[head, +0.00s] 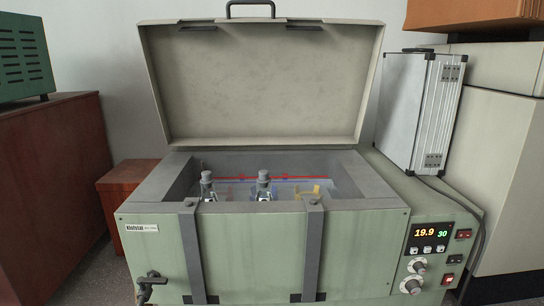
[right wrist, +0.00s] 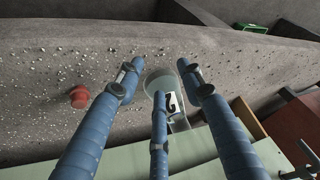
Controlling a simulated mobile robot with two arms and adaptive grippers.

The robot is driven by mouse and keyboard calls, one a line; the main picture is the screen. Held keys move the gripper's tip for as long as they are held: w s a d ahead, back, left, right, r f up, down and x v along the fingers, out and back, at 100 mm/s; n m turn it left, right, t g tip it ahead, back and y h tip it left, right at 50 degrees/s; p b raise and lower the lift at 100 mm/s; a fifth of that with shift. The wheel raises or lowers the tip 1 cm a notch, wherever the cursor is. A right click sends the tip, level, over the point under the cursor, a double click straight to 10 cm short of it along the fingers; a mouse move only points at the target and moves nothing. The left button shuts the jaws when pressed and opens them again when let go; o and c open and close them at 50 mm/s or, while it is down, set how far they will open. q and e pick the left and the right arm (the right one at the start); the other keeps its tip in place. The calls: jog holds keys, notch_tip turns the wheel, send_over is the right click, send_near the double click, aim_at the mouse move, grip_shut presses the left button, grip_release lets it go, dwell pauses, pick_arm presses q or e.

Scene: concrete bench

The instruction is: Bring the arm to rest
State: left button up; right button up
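My right gripper (right wrist: 158,82) shows only in the right wrist view. Its blue fingers are spread apart, with a gap between the tips. A clear glass vessel (right wrist: 182,119) with a white label marked "2" appears behind and between the fingers, partly covered by the middle finger. I see no finger closed on it. Neither arm shows in the head view, and my left gripper is in no frame. In the head view, a green water bath (head: 260,245) stands with its lid (head: 265,90) raised. Two grey-capped bottles (head: 207,178) (head: 264,178) stand inside it.
A silver case (head: 405,110) stands upright on the bath's right side. A yellow piece (head: 314,191) lies inside the bath. A red-brown cabinet (head: 50,190) is at left. A red knob-like object (right wrist: 79,97) shows in the wrist view.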

jog(key=s+d+f+m+h, duration=0.2)
jog(key=s+d+f+m, duration=0.1)
jog(key=s+d, duration=0.45)
jog(key=s+d+f+m+h, duration=0.2)
jog(key=s+d+f+m, duration=0.1)
jog(key=s+d, duration=0.4)
notch_tip(320, 180, down, 27)
jog(key=s+d, duration=0.2)
jog(key=s+d+f+g, duration=0.1)
jog(key=s+d+f, duration=0.1)
jog(key=s+f, duration=1.4)
jog(key=shift+s+d+n+g, duration=0.3)
jog(key=shift+s+d+g, duration=0.05)
jog(key=shift+s+g, duration=0.05)
jog(key=shift+r, duration=0.1)
